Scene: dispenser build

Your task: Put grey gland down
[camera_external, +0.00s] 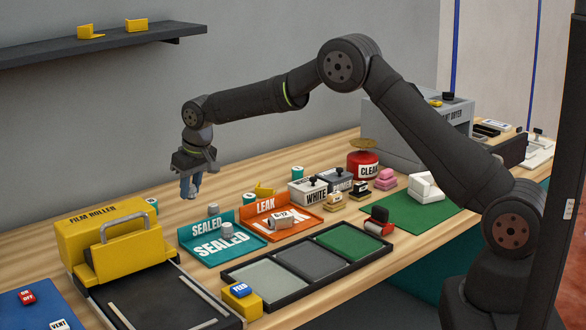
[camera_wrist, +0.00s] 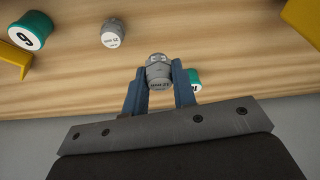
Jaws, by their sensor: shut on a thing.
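My gripper (camera_external: 188,192) hangs in the air left of and above the SEALED tray, fingers pointing down. In the wrist view its two blue fingers (camera_wrist: 160,88) are shut on a grey gland (camera_wrist: 159,74), one finger on each side, with small print on the gland. In the external view the held gland is hard to make out between the fingers. Another grey gland (camera_wrist: 113,34) shows apart from the gripper in the wrist view.
The orange LEAK tray (camera_external: 303,221) holds a labelled grey piece. A yellow film roller (camera_external: 100,240) stands at left, and a three-pad black tray (camera_external: 268,297) in front. Teal-and-white pieces (camera_wrist: 30,31) stand on the wooden table. Bare wood shows behind the SEALED tray.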

